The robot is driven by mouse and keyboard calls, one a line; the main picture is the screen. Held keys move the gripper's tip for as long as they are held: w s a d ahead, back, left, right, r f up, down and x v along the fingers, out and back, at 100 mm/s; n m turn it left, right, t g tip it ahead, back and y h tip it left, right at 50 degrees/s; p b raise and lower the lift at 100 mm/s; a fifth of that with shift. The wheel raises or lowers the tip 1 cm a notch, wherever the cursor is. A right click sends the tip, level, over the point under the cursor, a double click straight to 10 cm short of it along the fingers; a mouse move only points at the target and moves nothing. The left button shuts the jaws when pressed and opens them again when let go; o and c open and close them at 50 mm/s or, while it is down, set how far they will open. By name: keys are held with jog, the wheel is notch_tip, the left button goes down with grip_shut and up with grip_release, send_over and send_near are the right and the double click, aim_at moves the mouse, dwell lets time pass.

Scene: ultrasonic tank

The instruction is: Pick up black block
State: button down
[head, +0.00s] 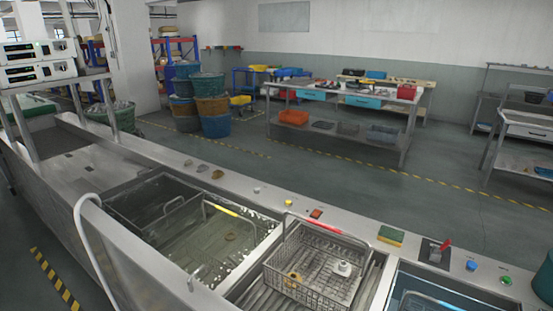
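I cannot make out a separate black block in the head view. The closest dark thing is a flat black plate (430,257) on the right part of the steel rim, with a red lever (445,245) on it. A wire basket (312,288) with a red-tipped handle sits over the right-middle tank. It holds a white fitting (343,268) and a small brass-coloured part (294,278). My gripper is not in view.
A water-filled tank (153,188) with another basket in it lies to the left, and a blue-lined tank (398,287) to the right. A yellow-green sponge (391,236), a red button (316,213), a blue knob (471,265) and small stones (203,168) sit on the rim.

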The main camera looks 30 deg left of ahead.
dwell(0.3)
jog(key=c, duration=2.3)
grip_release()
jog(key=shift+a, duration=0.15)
